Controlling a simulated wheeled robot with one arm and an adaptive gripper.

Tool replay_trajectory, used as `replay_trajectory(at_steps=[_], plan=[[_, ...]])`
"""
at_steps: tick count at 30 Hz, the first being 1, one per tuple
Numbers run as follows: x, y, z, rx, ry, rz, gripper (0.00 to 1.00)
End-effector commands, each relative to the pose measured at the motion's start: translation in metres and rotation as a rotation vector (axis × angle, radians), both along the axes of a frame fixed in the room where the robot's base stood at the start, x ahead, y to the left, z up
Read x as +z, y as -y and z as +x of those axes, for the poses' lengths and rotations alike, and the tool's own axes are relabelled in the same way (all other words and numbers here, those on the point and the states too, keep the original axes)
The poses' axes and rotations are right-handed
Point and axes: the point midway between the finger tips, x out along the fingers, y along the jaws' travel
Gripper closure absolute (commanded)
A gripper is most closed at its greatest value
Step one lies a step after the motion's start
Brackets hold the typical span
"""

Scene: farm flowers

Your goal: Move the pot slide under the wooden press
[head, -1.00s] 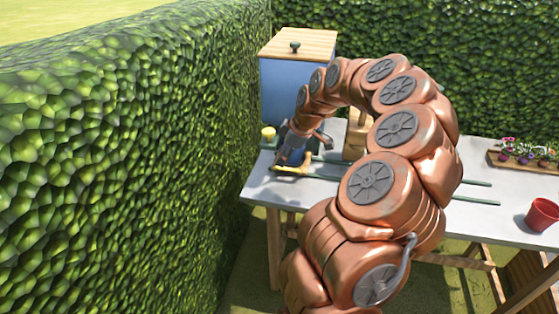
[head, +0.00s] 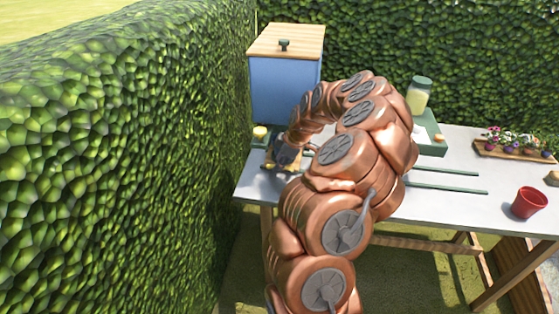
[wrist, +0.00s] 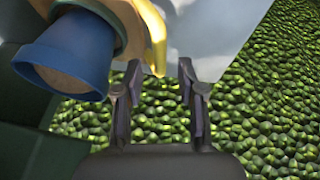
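In the wrist view a blue pot (wrist: 68,55) sits against a yellow wooden piece (wrist: 148,30), which looks like the pot slide. The wooden press is hidden behind my arm.
Green rails (head: 450,171) run along the grey table (head: 455,208). A blue box with a wooden lid (head: 286,85) stands behind the table's left end. A red pot (head: 528,203), a flower tray (head: 512,155) and a green tray (head: 430,147) are on the right. A hedge (head: 130,150) borders the left.

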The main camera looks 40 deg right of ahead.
Motion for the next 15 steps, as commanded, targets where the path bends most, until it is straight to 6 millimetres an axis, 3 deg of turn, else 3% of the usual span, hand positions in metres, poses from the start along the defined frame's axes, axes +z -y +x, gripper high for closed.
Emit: replay_trajectory(at_steps=[12,15], plan=[[-0.0103,0.0002,0.0041,-0.002,0.002,-0.002,0.61],[-0.0102,0.0004,0.0038,-0.003,0.002,-0.001,0.69]])
